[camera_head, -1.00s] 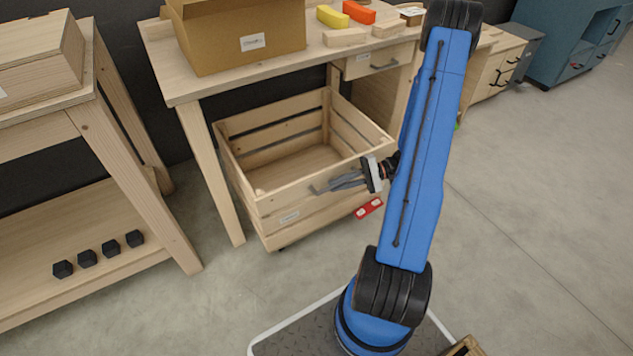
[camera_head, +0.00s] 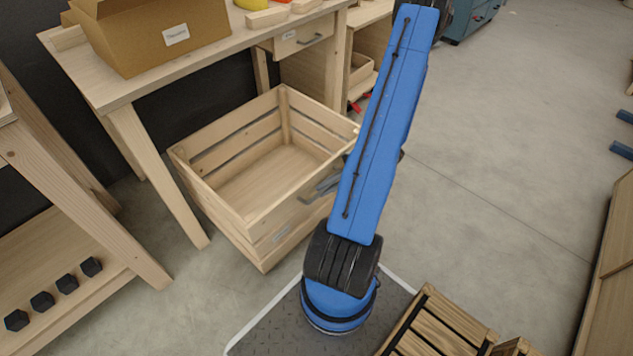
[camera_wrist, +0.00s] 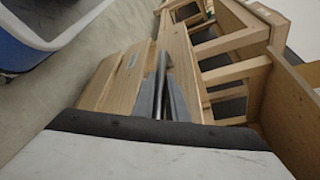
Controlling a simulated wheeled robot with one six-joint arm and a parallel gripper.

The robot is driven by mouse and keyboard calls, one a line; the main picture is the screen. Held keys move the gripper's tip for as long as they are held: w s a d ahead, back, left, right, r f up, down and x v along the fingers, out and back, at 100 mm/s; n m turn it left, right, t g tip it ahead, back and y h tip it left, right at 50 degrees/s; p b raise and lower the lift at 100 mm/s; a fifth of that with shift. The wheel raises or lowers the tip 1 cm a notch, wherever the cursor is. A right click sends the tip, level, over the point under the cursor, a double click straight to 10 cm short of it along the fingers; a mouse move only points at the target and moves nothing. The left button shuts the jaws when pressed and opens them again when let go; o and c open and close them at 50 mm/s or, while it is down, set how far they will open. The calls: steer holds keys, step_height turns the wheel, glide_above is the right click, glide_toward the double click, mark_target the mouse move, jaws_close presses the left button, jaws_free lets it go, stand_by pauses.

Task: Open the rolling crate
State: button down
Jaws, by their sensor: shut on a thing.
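The rolling crate (camera_head: 277,236) is a slatted light-wood box with an open, empty top. It stands mostly out in front of the workbench, its back end still near the bench. A grey bar handle (camera_head: 318,190) sits on its front panel. My gripper (camera_wrist: 163,95) is shut on this handle at the crate's front; in the head view my blue arm hides most of the gripper. The wrist view shows the grey fingers against the crate's front panel (camera_wrist: 125,82).
The workbench (camera_head: 120,90) bears a cardboard box (camera_head: 150,40) and has a drawer (camera_head: 300,38). A shelf with several black blocks (camera_head: 67,281) stands at left. A slatted wooden crate (camera_head: 435,325) is near my base. The floor at right (camera_head: 500,170) is clear.

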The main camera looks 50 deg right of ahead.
steer(key=shift+s, duration=0.55)
steer(key=c, duration=1.8)
jaws_free()
steer(key=shift+o, duration=0.2)
steer(key=v, duration=1.7)
steer(key=shift+d, duration=0.2)
steer(key=shift+s, duration=0.1)
